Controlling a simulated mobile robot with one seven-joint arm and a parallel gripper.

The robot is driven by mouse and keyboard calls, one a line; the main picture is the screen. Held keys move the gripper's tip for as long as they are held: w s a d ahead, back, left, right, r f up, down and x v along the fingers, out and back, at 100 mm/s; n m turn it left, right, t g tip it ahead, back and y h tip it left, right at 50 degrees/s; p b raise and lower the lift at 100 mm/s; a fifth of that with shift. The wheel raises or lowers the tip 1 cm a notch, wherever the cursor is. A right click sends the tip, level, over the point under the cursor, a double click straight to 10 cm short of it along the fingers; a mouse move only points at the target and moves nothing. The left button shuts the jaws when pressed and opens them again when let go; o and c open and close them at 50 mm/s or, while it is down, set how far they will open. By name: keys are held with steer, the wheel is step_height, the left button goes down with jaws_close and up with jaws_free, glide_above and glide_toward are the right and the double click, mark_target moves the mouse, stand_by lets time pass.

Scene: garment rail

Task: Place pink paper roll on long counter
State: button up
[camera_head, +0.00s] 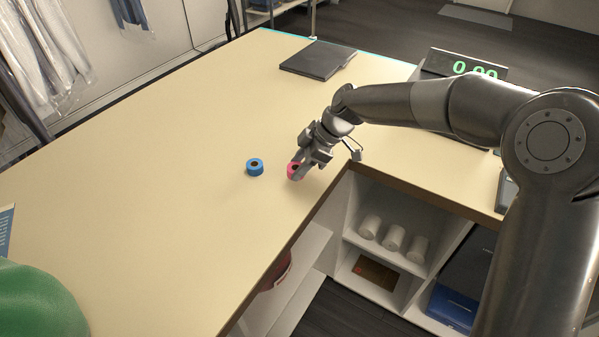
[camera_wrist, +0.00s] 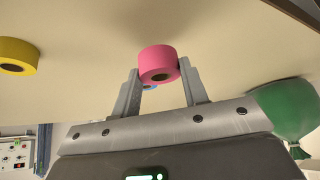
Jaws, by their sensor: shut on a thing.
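The pink paper roll (camera_head: 292,171) is between the fingertips of my gripper (camera_head: 299,167), near the inner corner of the long counter (camera_head: 180,150). In the wrist view the pink roll (camera_wrist: 158,58) sits between both fingers, with its dark core hole facing the camera. My gripper is shut on it. The roll is at or just above the counter top; I cannot tell whether it touches. Part of the roll is hidden by a finger in the head view.
A blue roll (camera_head: 255,167) stands just left of the pink one. A yellow roll (camera_wrist: 18,56) shows in the wrist view. A dark flat case (camera_head: 318,60) lies farther back, near a display (camera_head: 462,66). A green object (camera_head: 38,303) is at front left. The counter's left-middle is clear.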

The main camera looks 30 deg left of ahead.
steer(key=shift+f, duration=1.55)
steer(key=o, duration=1)
steer(key=shift+f, duration=0.1)
steer(key=shift+c, duration=0.2)
steer(key=v, duration=1.2)
